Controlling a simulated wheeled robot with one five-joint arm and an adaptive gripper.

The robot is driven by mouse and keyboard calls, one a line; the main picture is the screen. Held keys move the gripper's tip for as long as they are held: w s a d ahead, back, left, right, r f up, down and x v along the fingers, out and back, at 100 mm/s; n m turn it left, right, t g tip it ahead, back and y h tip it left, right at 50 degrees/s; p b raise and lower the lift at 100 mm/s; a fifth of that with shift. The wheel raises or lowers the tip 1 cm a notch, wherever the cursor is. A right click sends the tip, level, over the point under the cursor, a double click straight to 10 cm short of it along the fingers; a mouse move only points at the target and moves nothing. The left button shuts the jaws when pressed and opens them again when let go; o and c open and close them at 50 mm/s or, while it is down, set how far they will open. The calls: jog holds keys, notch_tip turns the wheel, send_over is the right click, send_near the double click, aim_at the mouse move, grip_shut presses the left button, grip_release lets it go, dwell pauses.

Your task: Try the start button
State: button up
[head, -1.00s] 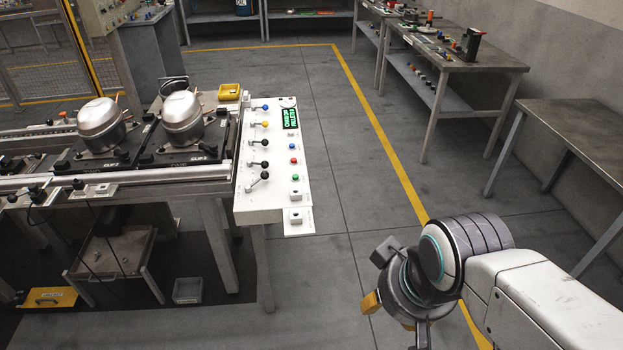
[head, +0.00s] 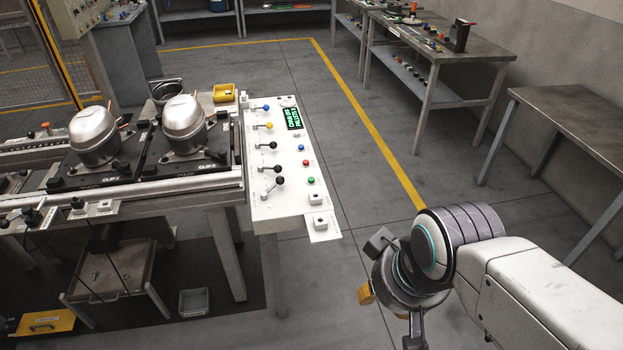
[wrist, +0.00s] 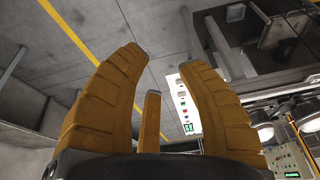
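The white control panel (head: 274,205) stands at the right end of the pallet line, left of my arm. It carries a green button (head: 311,181), a red button (head: 306,163) and a blue button (head: 301,148) below a lit green display (head: 293,118). Which one is the start button cannot be read. My gripper (head: 388,305) is apart from the panel, to its lower right. In the wrist view the orange fingers (wrist: 152,95) are spread and empty. The panel (wrist: 184,104) shows beyond them there, small and distant.
Several levers with coloured knobs (head: 267,145) line the panel's left side. Compressors (head: 184,117) sit on pallets to the left. A bare metal table (head: 575,115) stands at the right. Open floor (head: 370,215) lies between the panel and the tables.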

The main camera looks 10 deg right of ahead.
grip_shut()
dwell(1.2)
